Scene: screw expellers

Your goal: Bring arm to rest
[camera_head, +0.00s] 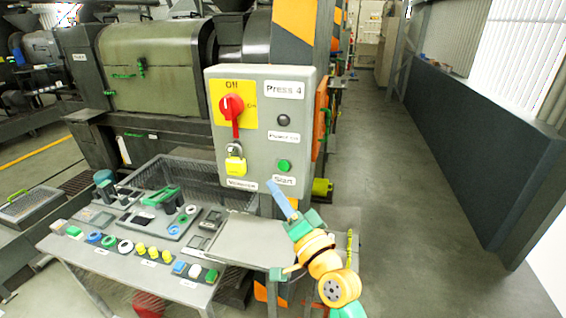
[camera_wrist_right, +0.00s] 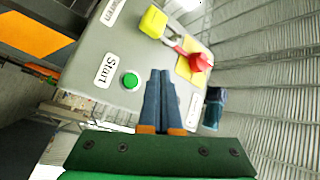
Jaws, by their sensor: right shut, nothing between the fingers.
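My right gripper (camera_head: 274,186) is shut and empty in the head view, its blue fingers pointing up at the lower right of the grey Press 4 control box (camera_head: 256,92). The fingers sit near the Start label, below the green Start button (camera_head: 284,165). In the right wrist view the two blue fingers (camera_wrist_right: 160,76) lie together, with the green button (camera_wrist_right: 130,80) just left of their tips. Whether the fingers touch the box I cannot tell. My left gripper is not in view.
The box carries a red rotary switch (camera_head: 232,105) and a yellow padlock (camera_head: 235,165). Below stands a metal table (camera_head: 250,240) with several buttons and parts on it. A green press (camera_head: 155,70) is behind. The aisle floor (camera_head: 410,180) on the right is clear.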

